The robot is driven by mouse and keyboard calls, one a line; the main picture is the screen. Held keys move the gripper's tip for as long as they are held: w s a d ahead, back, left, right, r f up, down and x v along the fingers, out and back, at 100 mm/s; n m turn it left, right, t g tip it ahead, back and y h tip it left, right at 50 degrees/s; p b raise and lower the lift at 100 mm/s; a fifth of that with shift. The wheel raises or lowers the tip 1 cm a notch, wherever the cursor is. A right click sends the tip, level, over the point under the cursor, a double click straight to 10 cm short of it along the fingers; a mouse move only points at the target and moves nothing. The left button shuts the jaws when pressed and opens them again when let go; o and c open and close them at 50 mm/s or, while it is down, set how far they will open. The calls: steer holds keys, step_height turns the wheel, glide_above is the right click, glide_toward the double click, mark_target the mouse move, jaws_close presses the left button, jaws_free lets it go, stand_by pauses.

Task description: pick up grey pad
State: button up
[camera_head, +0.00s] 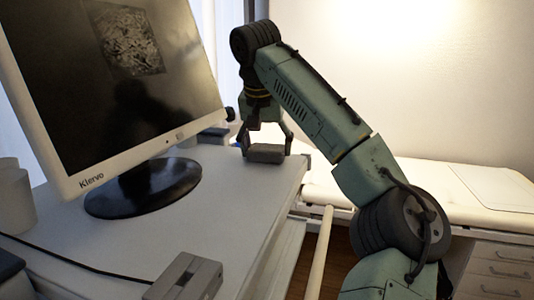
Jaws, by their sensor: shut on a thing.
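The grey pad (266,153) is a small flat block near the far right corner of the white desk (240,195). My gripper (266,143) points down over it, with a finger on either side of the pad, and is shut on it. The pad looks roughly level. I cannot tell whether it touches the desk or hangs just above it.
A monitor (95,175) on a round black base (145,190) fills the left of the desk. A grey device (187,278) sits at the front edge, with a cable (70,256) near it. A bed (450,190) stands beyond the desk. The desk's middle is clear.

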mark_target(268, 146)
steer(key=shift+r, duration=0.1)
steer(key=shift+r, duration=0.55)
steer(key=shift+b+v, duration=0.65)
steer(key=shift+v, duration=0.45)
steer(key=s, duration=0.4)
steer(key=s+r, duration=0.1)
steer(key=s, duration=0.4)
steer(key=s+b, duration=0.1)
steer(key=s, duration=0.4)
steer(key=shift+s+a+r, duration=0.15)
steer(key=shift+r, duration=0.25)
steer(key=shift+s, duration=0.45)
